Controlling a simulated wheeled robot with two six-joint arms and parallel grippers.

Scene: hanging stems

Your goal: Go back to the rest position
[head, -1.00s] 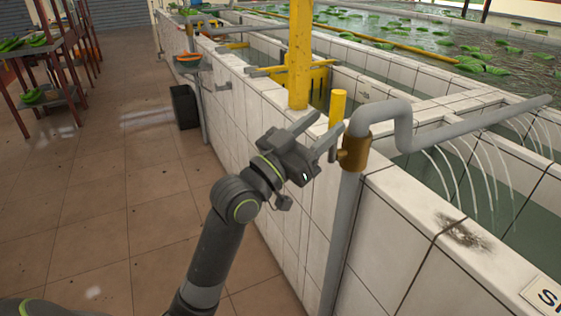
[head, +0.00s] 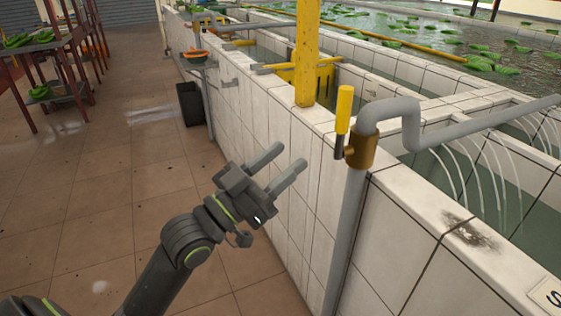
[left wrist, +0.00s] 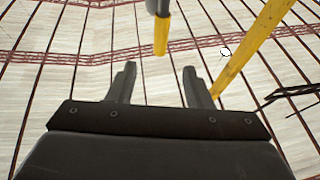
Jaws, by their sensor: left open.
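My left gripper (head: 288,164) is open and empty in the head view, in front of the tiled tank wall and left of the pipe. Its two fingers (left wrist: 160,82) stand apart in the left wrist view with nothing between them. A yellow valve handle (head: 344,109) stands upright on a brass valve (head: 361,150) on the grey pipe (head: 349,235). The gripper is apart from this handle. A yellow-tipped grey part (left wrist: 161,35) shows above the fingers in the left wrist view. My right gripper is not in view.
A white-tiled tank wall (head: 300,140) runs along the right, with water and green leaves behind. A yellow post (head: 306,55) rises from its rim. A dark bin (head: 190,103) stands by the wall. A red rack (head: 60,70) stands at far left. The tiled floor (head: 110,190) between is clear.

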